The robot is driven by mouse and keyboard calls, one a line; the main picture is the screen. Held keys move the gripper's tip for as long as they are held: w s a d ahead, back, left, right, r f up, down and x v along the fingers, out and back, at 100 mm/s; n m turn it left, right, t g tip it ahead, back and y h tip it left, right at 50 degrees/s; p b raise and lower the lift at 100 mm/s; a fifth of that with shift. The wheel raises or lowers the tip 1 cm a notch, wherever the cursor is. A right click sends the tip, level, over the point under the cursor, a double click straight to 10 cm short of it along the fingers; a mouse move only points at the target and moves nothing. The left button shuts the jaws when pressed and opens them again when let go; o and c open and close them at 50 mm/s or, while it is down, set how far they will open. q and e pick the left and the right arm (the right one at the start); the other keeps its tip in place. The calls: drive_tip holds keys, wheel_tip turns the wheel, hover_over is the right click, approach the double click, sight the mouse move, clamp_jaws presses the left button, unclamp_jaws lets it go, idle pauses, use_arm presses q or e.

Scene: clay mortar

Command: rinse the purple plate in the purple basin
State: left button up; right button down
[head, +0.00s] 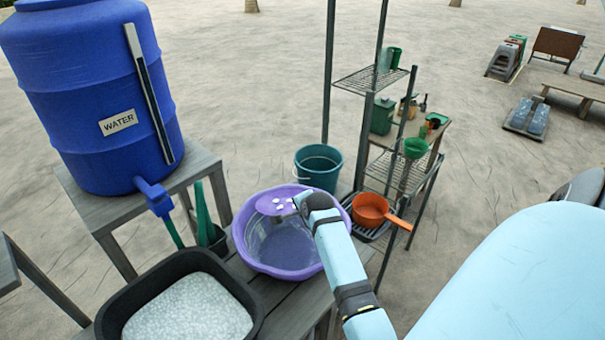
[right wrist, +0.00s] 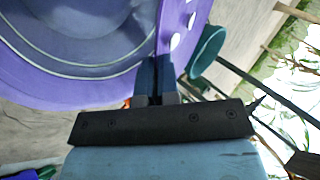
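The purple basin (head: 241,240) stands on a grey wooden table, with water or a smooth purple bottom showing inside it. The purple plate (head: 268,204), with several white spots, is over the far part of the basin. My right gripper (head: 299,200) reaches over the basin's right side and is shut on the plate's edge. In the right wrist view the fingers (right wrist: 155,78) pinch the plate (right wrist: 174,22), which is seen steeply from the side, with the basin (right wrist: 50,92) to the left. I cannot tell whether the plate touches the water. My left gripper is not in view.
A black tub (head: 256,310) with pale, bubbly contents stands front left of the basin. A blue water barrel (head: 95,95) with a tap is at the left. A teal bucket (head: 318,168) stands behind. A metal rack (head: 408,180) with an orange pan (head: 370,208) is at the right.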

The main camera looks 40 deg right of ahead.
use_arm(q)
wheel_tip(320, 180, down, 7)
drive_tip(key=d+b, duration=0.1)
drive_tip(key=b, duration=0.7)
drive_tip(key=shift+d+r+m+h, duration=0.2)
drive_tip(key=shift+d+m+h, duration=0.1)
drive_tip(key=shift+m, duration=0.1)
use_arm(e)
wheel_tip(320, 180, down, 17)
drive_tip(key=shift+r, duration=0.2)
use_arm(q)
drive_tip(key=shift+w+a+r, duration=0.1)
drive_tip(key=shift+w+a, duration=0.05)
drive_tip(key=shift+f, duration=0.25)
use_arm(e)
drive_tip(key=shift+f, duration=0.25)
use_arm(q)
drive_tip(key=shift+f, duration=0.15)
use_arm(e)
drive_tip(key=shift+f, duration=0.3)
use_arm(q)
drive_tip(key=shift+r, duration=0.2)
